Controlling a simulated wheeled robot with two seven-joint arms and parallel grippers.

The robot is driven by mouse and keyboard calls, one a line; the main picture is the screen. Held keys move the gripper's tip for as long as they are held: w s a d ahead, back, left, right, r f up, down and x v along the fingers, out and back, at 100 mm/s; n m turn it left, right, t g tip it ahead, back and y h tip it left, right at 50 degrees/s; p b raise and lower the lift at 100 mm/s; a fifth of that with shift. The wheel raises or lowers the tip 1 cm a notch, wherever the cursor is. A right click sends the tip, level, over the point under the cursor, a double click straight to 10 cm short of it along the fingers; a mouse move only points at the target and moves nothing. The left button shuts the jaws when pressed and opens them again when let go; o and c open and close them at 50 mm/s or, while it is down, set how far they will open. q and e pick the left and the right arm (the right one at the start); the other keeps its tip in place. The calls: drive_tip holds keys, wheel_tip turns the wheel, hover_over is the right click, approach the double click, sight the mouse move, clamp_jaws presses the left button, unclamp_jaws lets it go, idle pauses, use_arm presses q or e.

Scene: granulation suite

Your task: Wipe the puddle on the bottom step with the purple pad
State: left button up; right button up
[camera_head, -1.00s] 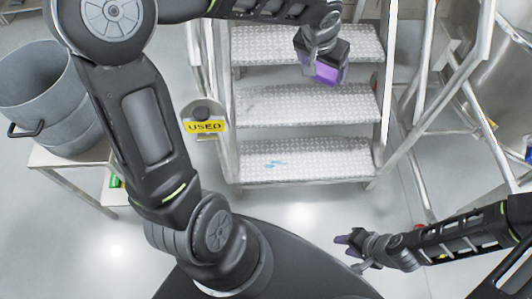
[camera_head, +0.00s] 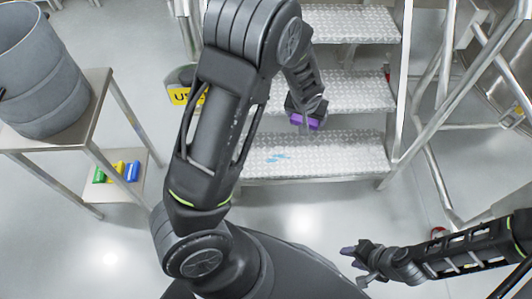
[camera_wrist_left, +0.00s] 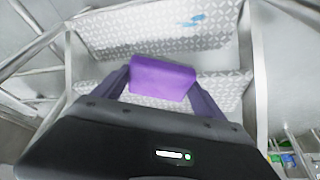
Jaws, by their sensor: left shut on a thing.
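The purple pad (camera_head: 306,122) is gripped by my left gripper (camera_head: 304,117), which hangs by the front of the middle step, behind the puddle. In the left wrist view the purple pad (camera_wrist_left: 162,78) sits between the two purple fingers and looks clear of the steps. The puddle (camera_head: 278,157) is a small blue smear on the left half of the bottom step (camera_head: 340,160). It also shows in the left wrist view (camera_wrist_left: 192,20), apart from the pad. My right gripper (camera_head: 356,265) is open and empty, low in front of the stairs.
Metal rails (camera_head: 440,115) flank the stairs on the right. The floor before the bottom step is clear.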

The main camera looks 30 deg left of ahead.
use_arm(q)
drive_tip(key=s+a+f+n+b, duration=0.1)
drive_tip(key=a+f+b, duration=0.4)
drive_tip(key=f, duration=0.7)
drive_tip(key=s+a+f+n+b, duration=0.1)
drive_tip(key=a+f+b, duration=0.5)
drive_tip(key=f, duration=0.6)
drive_tip(key=shift+s+a+y, duration=0.2)
drive_tip(key=shift+a+y, duration=0.2)
drive_tip(key=shift+a, duration=0.55)
drive_tip(key=shift+f, duration=0.1)
